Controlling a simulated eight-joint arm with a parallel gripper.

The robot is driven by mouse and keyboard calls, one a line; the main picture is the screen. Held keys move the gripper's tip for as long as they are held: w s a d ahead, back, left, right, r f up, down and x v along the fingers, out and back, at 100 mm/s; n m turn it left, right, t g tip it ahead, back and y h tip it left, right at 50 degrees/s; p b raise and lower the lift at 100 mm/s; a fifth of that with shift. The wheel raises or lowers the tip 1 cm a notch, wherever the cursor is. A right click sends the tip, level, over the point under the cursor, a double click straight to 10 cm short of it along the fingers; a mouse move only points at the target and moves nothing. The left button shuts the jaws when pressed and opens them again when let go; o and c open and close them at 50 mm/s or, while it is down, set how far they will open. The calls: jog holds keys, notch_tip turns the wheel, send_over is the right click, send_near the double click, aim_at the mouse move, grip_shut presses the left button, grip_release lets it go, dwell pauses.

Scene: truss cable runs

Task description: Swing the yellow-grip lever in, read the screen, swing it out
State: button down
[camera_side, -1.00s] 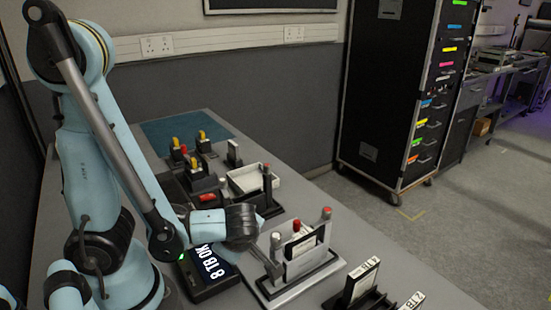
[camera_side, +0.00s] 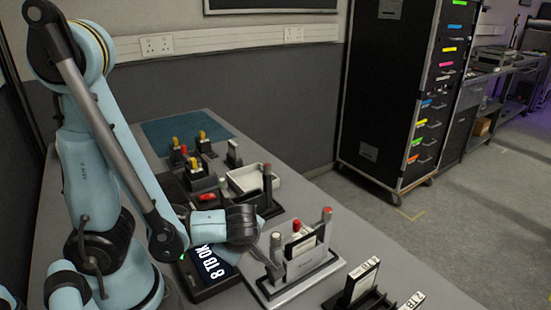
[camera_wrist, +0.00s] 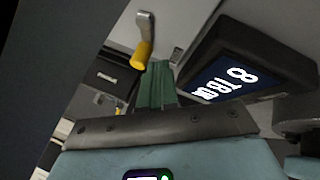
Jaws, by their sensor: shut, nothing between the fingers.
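The yellow-grip lever (camera_wrist: 142,50) shows in the wrist view: a grey metal arm with a yellow grip at its lower end. My gripper (camera_wrist: 158,70) is shut and empty, its green fingers together with their tips close to the yellow grip. I cannot tell whether they touch it. In the side view I cannot make out this lever near my gripper.
A silver-based dock (camera_side: 300,274) with white cartridges and red-topped posts stands right of the screen. A black rack (camera_side: 365,297) with labelled cartridges is at the front right. Behind are yellow-topped holders (camera_side: 202,142) and a white tray (camera_side: 252,179).

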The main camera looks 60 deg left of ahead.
jog(key=shift+d, duration=0.7)
jog(key=shift+r, duration=0.1)
jog(key=s+d+r, duration=0.4)
jog(key=r, duration=0.3)
jog(key=shift+s+r, duration=0.3)
jog(key=shift+r, duration=0.1)
dwell(0.3)
dwell(0.4)
